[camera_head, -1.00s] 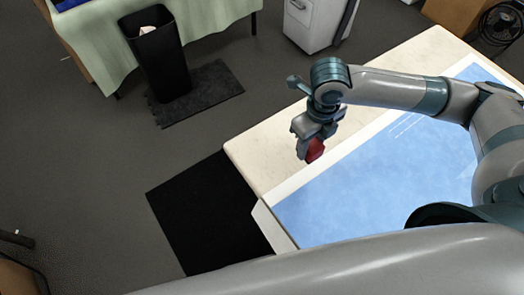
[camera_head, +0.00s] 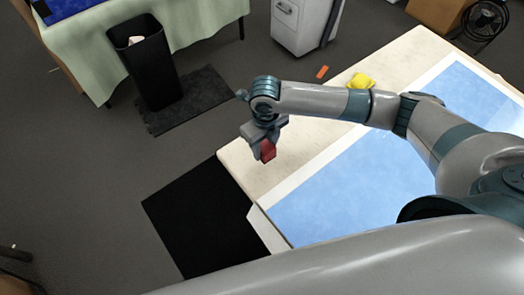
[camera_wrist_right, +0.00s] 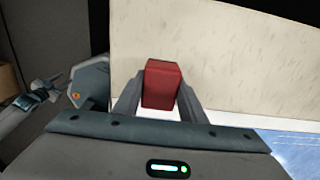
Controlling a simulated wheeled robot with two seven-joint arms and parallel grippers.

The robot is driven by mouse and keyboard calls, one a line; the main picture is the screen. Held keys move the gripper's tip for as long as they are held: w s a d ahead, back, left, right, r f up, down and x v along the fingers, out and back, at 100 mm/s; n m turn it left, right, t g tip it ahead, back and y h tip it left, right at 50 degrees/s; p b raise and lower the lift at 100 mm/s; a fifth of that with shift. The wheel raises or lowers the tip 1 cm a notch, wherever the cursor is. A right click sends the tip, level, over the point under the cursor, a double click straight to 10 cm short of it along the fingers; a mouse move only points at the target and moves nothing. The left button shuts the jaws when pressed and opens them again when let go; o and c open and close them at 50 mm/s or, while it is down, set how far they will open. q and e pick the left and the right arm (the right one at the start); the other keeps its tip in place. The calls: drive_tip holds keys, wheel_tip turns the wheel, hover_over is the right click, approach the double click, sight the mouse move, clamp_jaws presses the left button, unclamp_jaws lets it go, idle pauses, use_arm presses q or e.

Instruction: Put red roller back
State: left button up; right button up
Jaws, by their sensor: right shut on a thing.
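The red roller (camera_head: 268,150) shows as a small red block in the head view. It is held in my right gripper (camera_head: 264,144), over the near left part of the cream table. In the right wrist view the red roller (camera_wrist_right: 161,84) sits between the two fingers of my right gripper (camera_wrist_right: 160,100), which are shut on it. The cream table top lies behind it there. I cannot tell its height above the table. My left gripper cannot be made out in the head view.
The cream table (camera_head: 300,135) carries a blue film sheet (camera_head: 340,195) with a white border. A yellow object (camera_head: 361,81) and an orange piece (camera_head: 322,72) are at the far edge. A black bin (camera_head: 148,75) stands on the floor at the back left. Bare table surrounds the roller.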

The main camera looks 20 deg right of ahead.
sight(262, 155)
drive_tip(key=shift+w+a+f, duration=0.3)
drive_tip(key=shift+a, duration=0.05)
drive_tip(key=shift+f, duration=0.1)
wheel_tip(262, 155, down, 3)
drive_tip(key=shift+f+p, duration=0.15)
drive_tip(key=shift+p, duration=0.65)
drive_tip(key=shift+f, duration=0.25)
drive_tip(key=shift+f, duration=0.1)
drive_tip(key=o, duration=1.1)
